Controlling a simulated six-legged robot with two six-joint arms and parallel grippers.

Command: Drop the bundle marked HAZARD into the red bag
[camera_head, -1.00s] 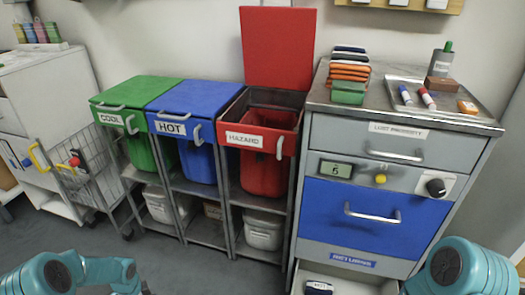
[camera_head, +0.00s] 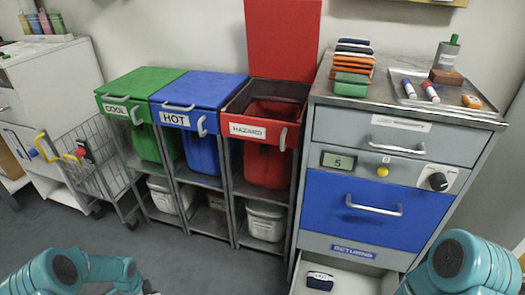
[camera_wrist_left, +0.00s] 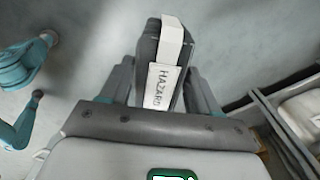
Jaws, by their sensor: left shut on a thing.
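A dark grey bundle (camera_wrist_left: 176,48) with a white band and a label reading HAZARD is in the left wrist view. My left gripper (camera_wrist_left: 162,88) is shut on it, with one finger on each side. The red bag (camera_head: 270,163) hangs in a stand behind a front marked HAZARD; its red lid (camera_head: 283,45) stands up and its top is open. In the head view my left arm is at the lower left, well short of the red bag, and the bundle is out of sight. My right arm shows at the lower right; its gripper is outside the frame.
The green COOL lid (camera_head: 140,85) and blue HOT lid (camera_head: 197,92) are closed, left of the red bag. The grey cabinet (camera_head: 345,128) stands right. Its open bottom drawer (camera_head: 350,285) holds a dark bundle (camera_head: 320,281). A wire trolley (camera_head: 100,165) is left. Grey floor is clear.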

